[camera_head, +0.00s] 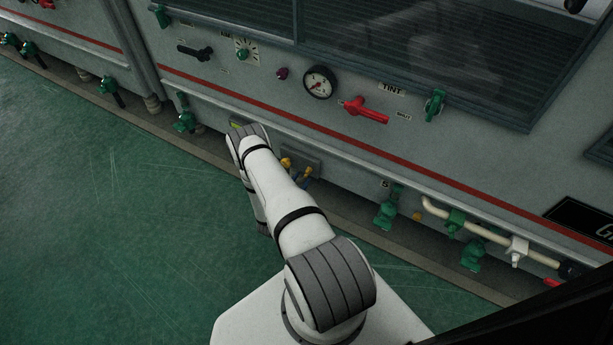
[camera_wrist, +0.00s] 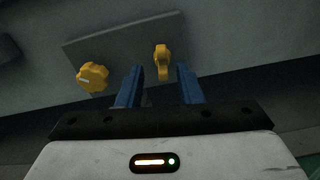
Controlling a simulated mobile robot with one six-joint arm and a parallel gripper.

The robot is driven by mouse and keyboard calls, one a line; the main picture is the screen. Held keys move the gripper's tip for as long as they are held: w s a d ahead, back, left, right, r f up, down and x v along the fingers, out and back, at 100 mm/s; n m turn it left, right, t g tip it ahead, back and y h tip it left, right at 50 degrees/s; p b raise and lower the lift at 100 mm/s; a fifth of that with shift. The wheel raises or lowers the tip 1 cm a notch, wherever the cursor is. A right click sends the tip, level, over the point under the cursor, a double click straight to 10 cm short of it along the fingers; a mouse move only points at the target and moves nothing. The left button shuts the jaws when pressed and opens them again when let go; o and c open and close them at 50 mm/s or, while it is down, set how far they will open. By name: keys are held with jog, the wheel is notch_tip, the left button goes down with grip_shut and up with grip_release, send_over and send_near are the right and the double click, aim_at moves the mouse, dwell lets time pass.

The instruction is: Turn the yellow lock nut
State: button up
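Two yellow parts sit on a grey plate (camera_wrist: 120,45) on the machine's lower front. In the wrist view, the left one is a round lobed knob (camera_wrist: 92,77) with a pale mark. The right one is a narrower, wing-like yellow piece (camera_wrist: 162,62). I cannot tell for sure which is the lock nut. My gripper (camera_wrist: 160,72) is open, its blue fingers apart on either side of the narrow piece's line of sight; contact is not visible. The head view also shows the left yellow knob (camera_head: 286,163) and the right yellow piece (camera_head: 308,171) beside my arm, which hides much of my gripper.
Above are a pressure gauge (camera_head: 319,82), a red lever (camera_head: 366,110) and a black lever (camera_head: 195,51). Green valves (camera_head: 386,215) and a pale pipe (camera_head: 485,233) stick out at the lower right. Another green valve (camera_head: 184,121) is at left. The green floor (camera_head: 110,220) is clear at left.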

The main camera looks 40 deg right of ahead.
aim_at(308, 172)
jog(key=shift+x, duration=1.45)
jog(key=shift+c, duration=0.4)
jog(key=shift+w, duration=0.1)
grip_shut()
